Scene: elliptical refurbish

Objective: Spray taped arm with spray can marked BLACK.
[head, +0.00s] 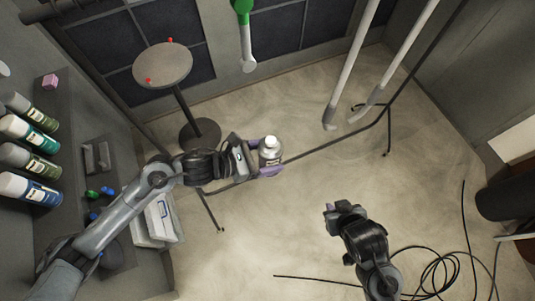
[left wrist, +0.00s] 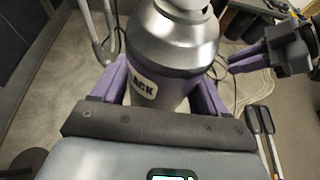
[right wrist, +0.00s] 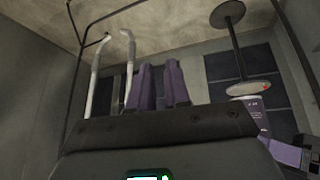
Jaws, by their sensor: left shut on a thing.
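The spray can (head: 270,156), silver with a white top, is upright in my left gripper (head: 268,158). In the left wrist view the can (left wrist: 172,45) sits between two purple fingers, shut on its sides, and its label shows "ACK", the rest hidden. A hanging arm, green above and white below (head: 246,45), is at the back, apart from the can. Two plain white arms (head: 352,65) (head: 410,55) stand to its right.
A round stand (head: 163,64) with red knobs is at back left. Several other cans (head: 30,190) lie on the left shelf. Black cable (head: 440,270) coils at lower right.

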